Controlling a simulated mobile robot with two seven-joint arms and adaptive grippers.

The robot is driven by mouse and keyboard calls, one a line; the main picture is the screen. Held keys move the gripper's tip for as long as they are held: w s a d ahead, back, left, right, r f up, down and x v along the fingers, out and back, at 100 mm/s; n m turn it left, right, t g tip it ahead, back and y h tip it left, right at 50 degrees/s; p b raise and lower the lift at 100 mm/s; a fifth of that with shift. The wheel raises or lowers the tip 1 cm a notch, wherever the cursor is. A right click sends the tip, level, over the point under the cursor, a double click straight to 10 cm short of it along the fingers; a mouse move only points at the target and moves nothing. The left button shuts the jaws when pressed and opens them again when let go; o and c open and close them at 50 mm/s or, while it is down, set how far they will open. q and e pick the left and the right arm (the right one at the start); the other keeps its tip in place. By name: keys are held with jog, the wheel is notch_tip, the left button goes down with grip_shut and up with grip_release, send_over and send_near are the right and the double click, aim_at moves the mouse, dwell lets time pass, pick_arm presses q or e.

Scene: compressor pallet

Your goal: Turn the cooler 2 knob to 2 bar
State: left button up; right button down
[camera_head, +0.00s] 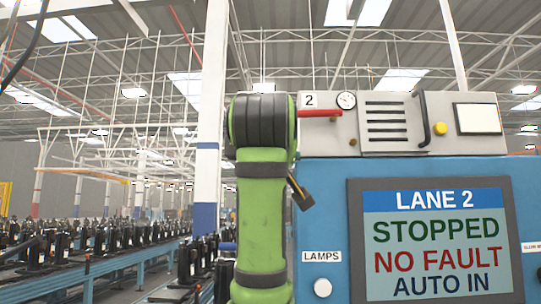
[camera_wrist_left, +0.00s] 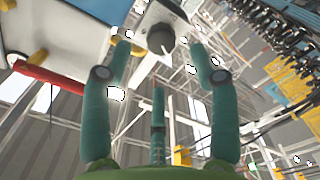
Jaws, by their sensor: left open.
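A dark round knob (camera_wrist_left: 160,38) sits on the end of a pale grey housing (camera_wrist_left: 150,14) in the left wrist view. My left gripper (camera_wrist_left: 160,62) has its green fingers spread and empty, with the knob beyond the fingertips and roughly between the two side ones. I cannot tell whether any finger touches it. In the head view a grey unit marked 2 (camera_head: 335,125) carries a small round dial gauge (camera_head: 346,100), too small to read. My right gripper is not in view.
A red handle (camera_head: 320,113) sticks out below the gauge; a red bar (camera_wrist_left: 50,80) also shows beside the fingers. The blue cabinet (camera_head: 325,200) has a screen (camera_head: 435,240) reading LANE 2, STOPPED, NO FAULT, AUTO IN. A conveyor with dark parts (camera_head: 110,240) runs at left.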

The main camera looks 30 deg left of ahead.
pick_arm(q)
jog(key=v, duration=0.5)
dwell(0.5)
